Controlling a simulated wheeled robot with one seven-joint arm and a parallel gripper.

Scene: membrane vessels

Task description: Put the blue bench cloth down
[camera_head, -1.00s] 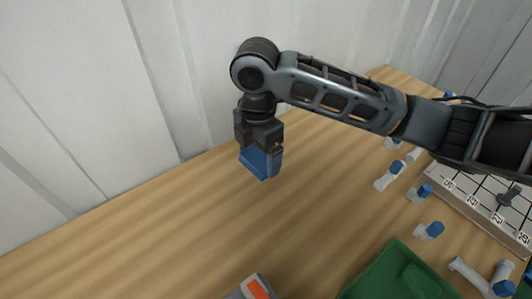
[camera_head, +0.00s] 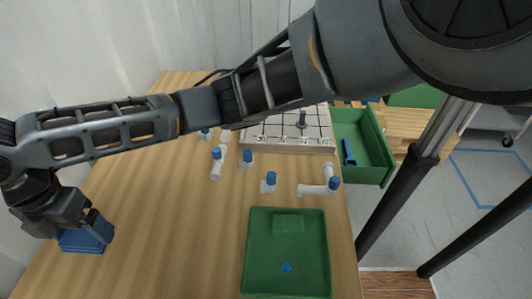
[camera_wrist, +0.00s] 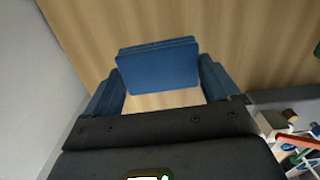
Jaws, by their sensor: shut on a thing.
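My gripper (camera_head: 92,226) is shut on the blue bench cloth (camera_head: 82,242), at the lower left in the head view. In the wrist view the cloth (camera_wrist: 158,66) is a folded blue pad with stacked layers, between the two blue fingers of my gripper (camera_wrist: 160,76). The cloth is over the wooden bench (camera_head: 170,245), near its wall side. I cannot tell whether its underside touches the wood. My gripper hides part of the cloth in the head view.
A green tray (camera_head: 249,270) lies at the front right of the bench. A green drawer (camera_head: 375,172) is beyond the right edge. Wood around the cloth is clear.

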